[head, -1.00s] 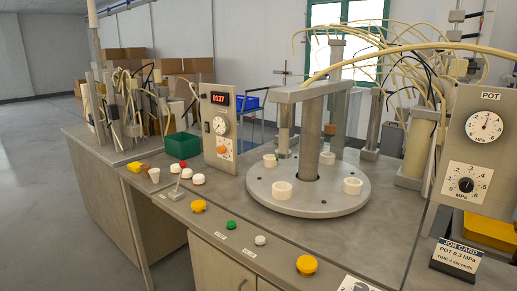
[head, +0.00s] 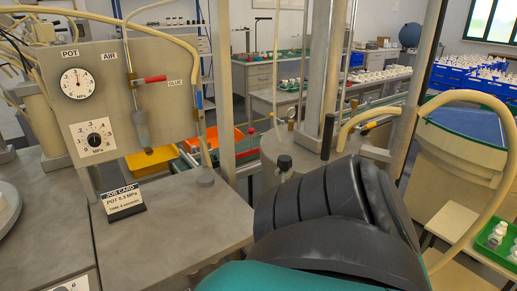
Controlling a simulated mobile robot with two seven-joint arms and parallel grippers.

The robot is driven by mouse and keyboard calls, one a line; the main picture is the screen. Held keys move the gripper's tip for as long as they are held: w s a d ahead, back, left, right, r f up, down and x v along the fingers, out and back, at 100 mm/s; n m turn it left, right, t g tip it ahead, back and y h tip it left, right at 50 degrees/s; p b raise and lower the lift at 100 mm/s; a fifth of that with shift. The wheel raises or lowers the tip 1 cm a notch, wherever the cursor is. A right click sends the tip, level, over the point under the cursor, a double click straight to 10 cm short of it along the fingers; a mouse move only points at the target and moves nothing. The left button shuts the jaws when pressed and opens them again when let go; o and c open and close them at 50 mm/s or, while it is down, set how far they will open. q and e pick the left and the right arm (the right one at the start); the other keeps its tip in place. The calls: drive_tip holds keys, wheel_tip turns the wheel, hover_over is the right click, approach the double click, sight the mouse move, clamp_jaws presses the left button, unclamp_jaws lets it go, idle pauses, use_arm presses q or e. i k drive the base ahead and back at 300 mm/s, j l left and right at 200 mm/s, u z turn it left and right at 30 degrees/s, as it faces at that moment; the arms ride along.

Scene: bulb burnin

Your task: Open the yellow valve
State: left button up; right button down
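I cannot clearly make out a yellow valve in the head view. On the grey panel (head: 125,105) at the left, a valve with a red lever (head: 150,79) sits on a vertical line between the AIR and GLUE labels, its lever pointing right. A pale yellow hose (head: 120,15) runs over the top of the panel and down its right side. Neither gripper is in view. A large black and teal part, apparently my own arm, fills the bottom middle and hides what lies behind it.
A POT gauge (head: 76,83) and a black knob (head: 94,140) are on the panel. A job card (head: 123,199) reading POT 0.3 MPa stands on the bench (head: 165,235). Yellow (head: 150,161) and orange (head: 222,139) bins lie behind. Metal posts (head: 225,100) and a thick hose (head: 470,97) stand right.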

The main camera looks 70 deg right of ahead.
sight(371, 125)
drive_tip(key=z, duration=3.05)
